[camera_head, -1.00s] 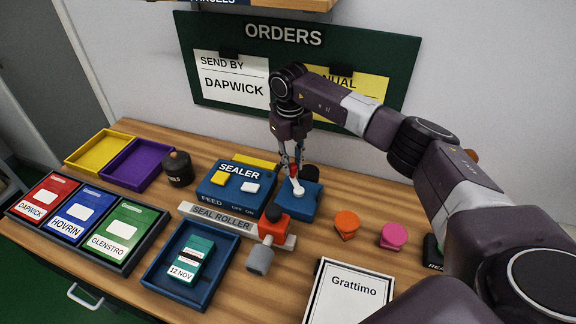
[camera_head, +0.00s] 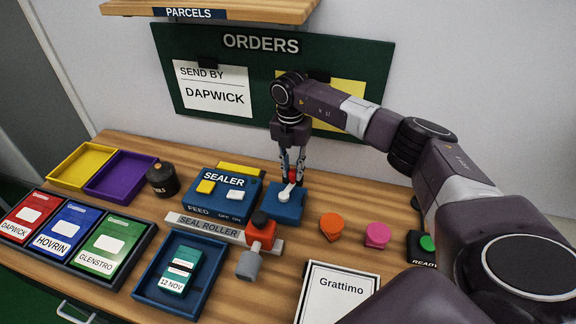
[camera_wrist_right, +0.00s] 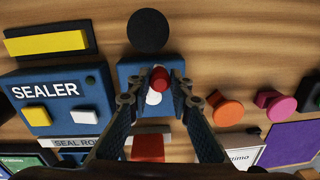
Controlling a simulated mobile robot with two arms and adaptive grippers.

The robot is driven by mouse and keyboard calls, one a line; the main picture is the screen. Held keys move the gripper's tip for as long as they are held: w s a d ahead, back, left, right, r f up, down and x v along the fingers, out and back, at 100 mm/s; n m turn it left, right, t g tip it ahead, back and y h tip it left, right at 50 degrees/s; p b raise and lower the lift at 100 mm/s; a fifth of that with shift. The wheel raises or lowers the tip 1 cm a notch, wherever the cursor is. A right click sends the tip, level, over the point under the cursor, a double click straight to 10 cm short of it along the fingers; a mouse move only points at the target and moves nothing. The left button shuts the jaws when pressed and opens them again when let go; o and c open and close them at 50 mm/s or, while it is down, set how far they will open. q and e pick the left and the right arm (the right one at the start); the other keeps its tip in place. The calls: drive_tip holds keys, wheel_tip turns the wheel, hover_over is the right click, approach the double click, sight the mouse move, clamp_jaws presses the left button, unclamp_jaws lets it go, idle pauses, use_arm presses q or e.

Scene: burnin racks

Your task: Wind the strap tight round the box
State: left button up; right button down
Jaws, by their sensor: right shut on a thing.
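A teal box (camera_head: 192,258) labelled 12 NOV lies in the blue tray (camera_head: 142,282) at the front. A dark band, possibly the strap, crosses its top. My right gripper (camera_head: 291,174) is over the blue block (camera_head: 286,208) right of the sealer. It is shut on the red knob of a white crank; the red knob (camera_wrist_right: 160,78) shows between the fingers in the wrist view. The white crank (camera_head: 285,194) is partly hidden by the fingers there. My left gripper is out of view.
The sealer (camera_head: 221,198) stands left of the blue block, with the seal roller (camera_head: 209,229) in front. An orange knob (camera_head: 331,226), a pink knob (camera_head: 377,234) and a green button (camera_head: 428,243) are at the right. A Grattimo card (camera_head: 340,293) lies in front.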

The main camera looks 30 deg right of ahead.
drive_tip(key=m, duration=0.2)
drive_tip(key=s+m+p, duration=0.1)
drive_tip(key=shift+s+d+r, duration=0.1)
drive_tip(key=shift+d+r, duration=0.15)
drive_tip(key=shift+d, duration=0.05)
drive_tip(key=s+m+p, duration=0.1)
drive_tip(key=m+p, duration=0.1)
drive_tip(key=m, duration=0.1)
drive_tip(key=shift+s+m, duration=0.3)
drive_tip(key=shift+s, duration=0.05)
drive_tip(key=s+m+p, duration=0.1)
drive_tip(key=m, duration=0.1)
drive_tip(key=m+p, duration=0.1)
drive_tip(key=m, duration=0.1)
drive_tip(key=shift+s+a, duration=0.2)
drive_tip(key=shift+s, duration=0.2)
drive_tip(key=shift+s+a+f+m+p, duration=0.1)
drive_tip(key=shift+s+a+m+p, duration=0.25)
drive_tip(key=shift+m, duration=0.3)
drive_tip(key=shift+s+m+p, duration=0.1)
drive_tip(key=shift+m+p, duration=0.35)
drive_tip(key=shift+m, duration=0.2)
drive_tip(key=c, duration=1.7)
unclamp_jaws()
drive_tip(key=shift+s, duration=0.1)
drive_tip(key=shift+c, duration=0.2)
wheel_tip(320, 180, up, 12)
drive_tip(key=shift+w, duration=0.2)
